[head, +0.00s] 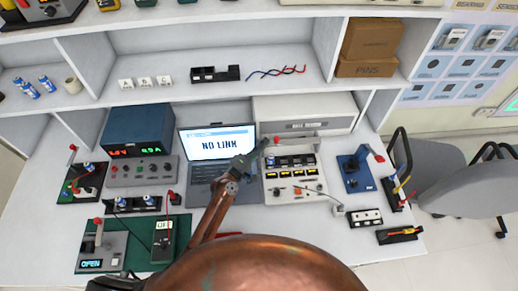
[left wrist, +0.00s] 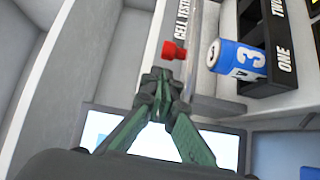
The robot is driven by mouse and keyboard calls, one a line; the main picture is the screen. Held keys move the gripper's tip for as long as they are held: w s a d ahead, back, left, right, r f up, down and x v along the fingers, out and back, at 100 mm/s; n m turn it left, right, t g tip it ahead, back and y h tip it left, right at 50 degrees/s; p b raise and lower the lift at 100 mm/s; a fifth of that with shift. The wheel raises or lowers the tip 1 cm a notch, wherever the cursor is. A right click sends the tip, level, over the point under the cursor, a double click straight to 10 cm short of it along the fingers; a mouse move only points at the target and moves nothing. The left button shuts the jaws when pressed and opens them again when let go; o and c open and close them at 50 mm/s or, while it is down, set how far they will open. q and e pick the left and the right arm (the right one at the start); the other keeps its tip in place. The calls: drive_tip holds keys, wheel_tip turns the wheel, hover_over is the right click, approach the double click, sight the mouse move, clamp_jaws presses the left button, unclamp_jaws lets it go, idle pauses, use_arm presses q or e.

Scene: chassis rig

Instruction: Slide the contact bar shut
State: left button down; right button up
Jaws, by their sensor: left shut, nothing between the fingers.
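A red knob (left wrist: 174,50) sits by a thin metal bar (left wrist: 193,60), which looks like the contact bar; the knob shows small in the head view (head: 277,140). My left gripper (head: 261,147) is shut and empty. Its fingertips (left wrist: 161,76) appear just short of the knob; contact is unclear. My right gripper is out of view.
The laptop (head: 207,172) reading NO LINK stands under my left forearm. A pale box (head: 330,108) stands behind the tester. A blue switch stand (head: 357,172) is to its right. A box (head: 92,263) reading OPEN stands on a green mat at front left.

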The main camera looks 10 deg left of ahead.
sight(271, 156)
use_arm(q)
drive_tip(key=x, duration=0.2)
drive_tip(key=shift+w+d, duration=0.15)
drive_tip(key=shift+w, duration=0.05)
drive_tip(key=shift+w+d, duration=0.3)
drive_tip(key=shift+w, duration=0.2)
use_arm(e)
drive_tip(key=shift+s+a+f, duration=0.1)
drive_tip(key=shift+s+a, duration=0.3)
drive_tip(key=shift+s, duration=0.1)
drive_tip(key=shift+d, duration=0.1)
